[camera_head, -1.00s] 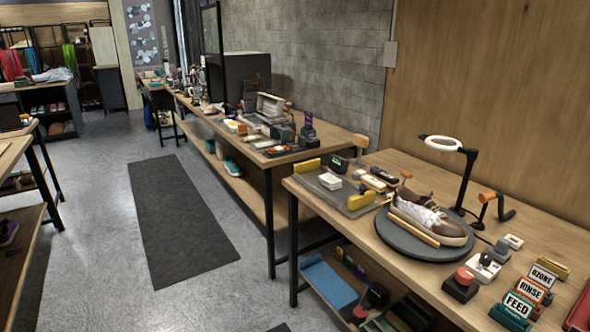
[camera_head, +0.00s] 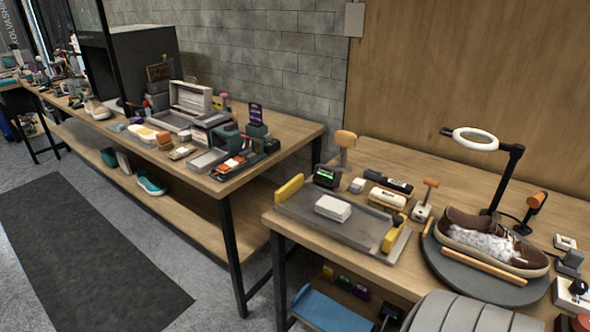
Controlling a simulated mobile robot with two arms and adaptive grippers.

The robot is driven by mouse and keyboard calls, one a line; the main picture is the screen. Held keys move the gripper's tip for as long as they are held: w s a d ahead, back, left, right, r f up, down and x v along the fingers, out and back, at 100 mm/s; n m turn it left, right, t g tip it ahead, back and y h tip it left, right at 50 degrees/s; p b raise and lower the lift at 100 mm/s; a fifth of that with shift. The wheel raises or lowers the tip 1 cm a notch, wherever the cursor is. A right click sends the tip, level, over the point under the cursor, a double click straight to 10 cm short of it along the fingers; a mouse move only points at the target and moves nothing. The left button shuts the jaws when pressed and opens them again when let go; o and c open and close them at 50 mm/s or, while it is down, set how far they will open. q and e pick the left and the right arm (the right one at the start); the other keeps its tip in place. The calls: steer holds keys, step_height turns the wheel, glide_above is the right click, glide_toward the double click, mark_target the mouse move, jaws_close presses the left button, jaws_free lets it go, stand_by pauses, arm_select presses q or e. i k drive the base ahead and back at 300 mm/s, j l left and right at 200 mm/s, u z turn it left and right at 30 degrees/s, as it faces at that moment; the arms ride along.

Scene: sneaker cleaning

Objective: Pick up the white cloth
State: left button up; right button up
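A small white folded stack (camera_head: 332,208), which looks like the white cloth, lies on a flat grey tray (camera_head: 300,212) with yellow end blocks. The tray sits at the left end of the near wooden table. Nothing touches the white stack from above.
A brown sneaker (camera_head: 490,240) with white foam rests on a round dark turntable (camera_head: 450,268), under a ring lamp (camera_head: 475,139). A small green-screen device (camera_head: 326,176) and a mallet-like tool (camera_head: 345,141) stand behind the tray. Another cluttered bench (camera_head: 290,130) is to the left. A dark mat (camera_head: 80,260) covers open floor.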

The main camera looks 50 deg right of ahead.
mark_target(334, 209)
steer(key=i+j, duration=0.1)
steer(key=i, duration=1.75)
steer(key=i+z, duration=0.1)
steer(key=z, duration=0.35)
steer(key=i+z, duration=0.1)
steer(key=z, duration=0.35)
steer(key=i+z, duration=0.1)
steer(key=z, duration=0.35)
steer(key=j+z, duration=0.1)
steer(key=z, duration=0.35)
steer(key=i+j, duration=0.05)
